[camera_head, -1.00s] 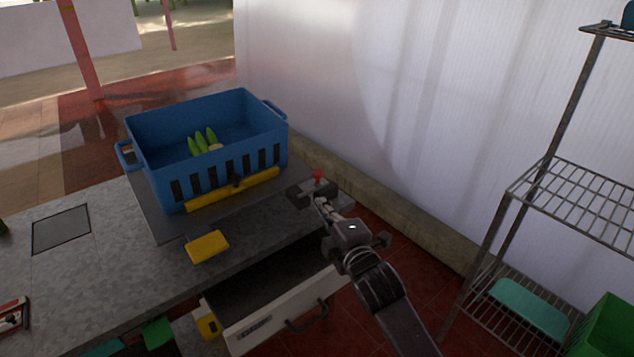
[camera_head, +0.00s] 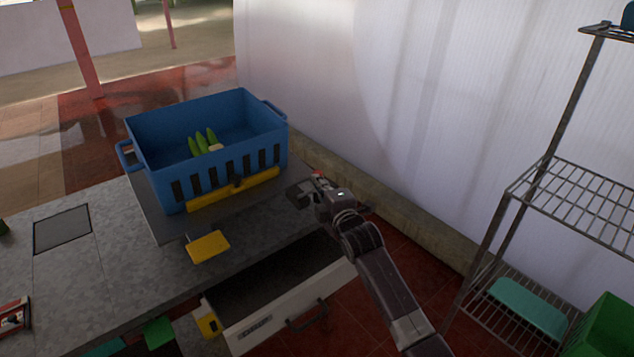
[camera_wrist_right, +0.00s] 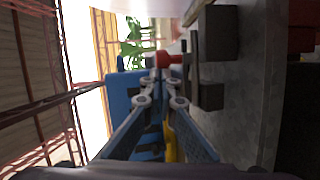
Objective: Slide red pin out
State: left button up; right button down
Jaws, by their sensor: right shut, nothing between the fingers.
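The red pin shows in the wrist view as a red knob with a short shaft (camera_wrist_right: 175,58), in a dark bracket (camera_wrist_right: 216,35) at the grey counter's edge. In the head view only a little red of the pin (camera_head: 319,173) shows behind my right gripper (camera_head: 316,184). My right gripper's fingertips (camera_wrist_right: 158,68) are shut, with nothing between them, close beside the red knob. I cannot tell whether they touch it. The dark bracket (camera_head: 297,194) is partly hidden by the gripper in the head view. My left gripper is out of view.
A blue crate (camera_head: 160,170) with green produce (camera_head: 203,140) stands on the counter (camera_head: 110,235), behind a yellow bar (camera_head: 232,190). A yellow handle (camera_head: 208,246) lies in front. A drawer (camera_head: 285,312) is open below. A pale wall rises behind; a wire rack (camera_head: 580,200) stands right.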

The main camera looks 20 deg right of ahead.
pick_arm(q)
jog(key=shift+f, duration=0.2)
pick_arm(e)
jog(key=d, duration=0.1)
jog(key=w+d, duration=0.1)
jog(key=d, duration=0.2)
jog(key=shift+w+d, duration=0.15)
jog(key=shift+w, duration=0.15)
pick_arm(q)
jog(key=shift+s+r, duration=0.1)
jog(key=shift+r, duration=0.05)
